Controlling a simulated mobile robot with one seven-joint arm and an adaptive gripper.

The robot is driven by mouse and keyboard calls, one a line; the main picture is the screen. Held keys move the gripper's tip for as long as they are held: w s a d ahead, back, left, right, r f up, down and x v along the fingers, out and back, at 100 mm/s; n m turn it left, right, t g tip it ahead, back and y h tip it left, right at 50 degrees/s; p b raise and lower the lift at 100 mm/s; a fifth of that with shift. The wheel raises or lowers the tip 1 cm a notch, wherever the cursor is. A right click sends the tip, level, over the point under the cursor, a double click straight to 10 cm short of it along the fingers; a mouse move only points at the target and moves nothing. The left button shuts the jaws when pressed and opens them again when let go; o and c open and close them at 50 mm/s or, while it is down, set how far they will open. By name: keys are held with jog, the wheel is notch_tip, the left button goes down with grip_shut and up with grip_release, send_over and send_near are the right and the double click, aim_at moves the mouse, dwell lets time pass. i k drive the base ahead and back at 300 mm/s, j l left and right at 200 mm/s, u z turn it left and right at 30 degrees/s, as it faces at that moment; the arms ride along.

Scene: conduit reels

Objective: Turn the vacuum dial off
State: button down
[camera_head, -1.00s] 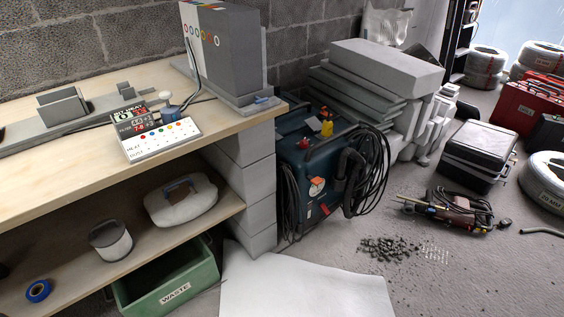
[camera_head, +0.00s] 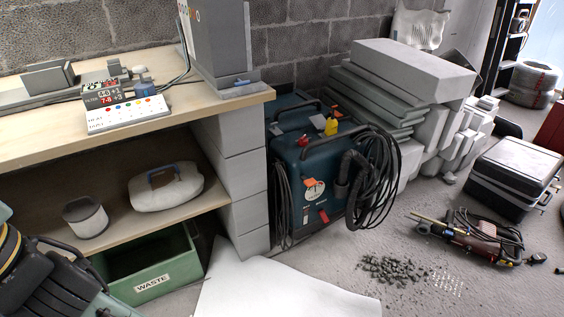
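The vacuum (camera_head: 318,172) is a dark teal box on the floor, right of the workbench's grey block support. Its front faces me and carries a round pale dial (camera_head: 313,189) with an orange mark across its upper part. The dial is small here, and I cannot read its setting. A red tag-like part (camera_head: 324,216) sits below the dial. A thick black hose and coiled cable (camera_head: 376,180) hang on the vacuum's right side. Dark and grey-green parts, probably of my arm, show at the lower left. My gripper's fingers are not visible, and nothing touches the vacuum.
The workbench (camera_head: 215,105) with a control box (camera_head: 127,114) fills the left. A green waste bin (camera_head: 150,262) stands below it. A white sheet (camera_head: 285,287) and rubble (camera_head: 393,270) lie before the vacuum. Stacked grey slabs (camera_head: 410,75) and a power tool (camera_head: 470,238) are to the right.

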aim_at(303, 140)
jog(key=i+l+z, duration=0.6)
jog(key=i+z, duration=0.2)
jog(key=i+j+z, duration=0.15)
jog(key=i+z, duration=0.3)
jog(key=k+j, duration=0.1)
jog(key=j, duration=0.2)
jog(key=k+j, duration=0.15)
jog(key=j, duration=0.15)
jog(key=k+j, duration=0.1)
jog(key=j, duration=0.2)
